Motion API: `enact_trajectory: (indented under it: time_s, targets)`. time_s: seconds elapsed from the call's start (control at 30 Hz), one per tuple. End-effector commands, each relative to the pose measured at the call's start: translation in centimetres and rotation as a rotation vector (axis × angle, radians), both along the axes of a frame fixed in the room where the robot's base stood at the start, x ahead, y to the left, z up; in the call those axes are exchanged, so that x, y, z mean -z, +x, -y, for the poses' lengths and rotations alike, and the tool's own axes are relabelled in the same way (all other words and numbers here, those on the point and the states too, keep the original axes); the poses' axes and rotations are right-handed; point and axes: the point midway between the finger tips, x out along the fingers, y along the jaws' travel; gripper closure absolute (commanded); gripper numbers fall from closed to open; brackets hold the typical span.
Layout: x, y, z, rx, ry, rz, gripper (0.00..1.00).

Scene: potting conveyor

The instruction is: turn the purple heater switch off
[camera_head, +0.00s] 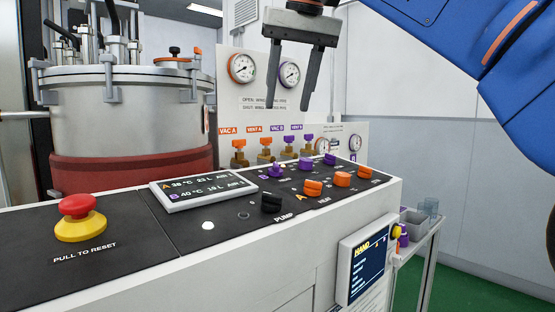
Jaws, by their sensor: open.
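The purple heater switch (277,171) appears to be the leftmost purple control in the B row of the black panel. It looks smaller and more pointed than the other purple knobs; its exact setting is too small to read. The HEAT label sits below the leftmost orange knob (312,187) of the A row. My gripper (288,107) is open and empty, fingers pointing down. In the picture it is above the panel, apart from the switch, in front of the gauge board.
More purple knobs (305,163) and orange knobs (342,179) stand close by. A black switch (271,201), a display (203,188) and a red stop button (78,206) lie to the left. Valves (239,151) and a gauge (242,68) are behind. A steel tank (130,120) stands at left.

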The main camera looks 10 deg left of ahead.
Motion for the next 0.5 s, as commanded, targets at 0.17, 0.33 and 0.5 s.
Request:
enact_trajectory:
  time_s: [0.17,0.33,0.5]
  targets:
    - [2.5,0.8,-0.5,0.0,-0.002,-0.002,0.54]
    - [5.1,1.8,-1.0,0.0,-0.001,-0.001,0.54]
    - [7.9,2.8,-1.6,0.0,-0.002,-0.002,0.54]
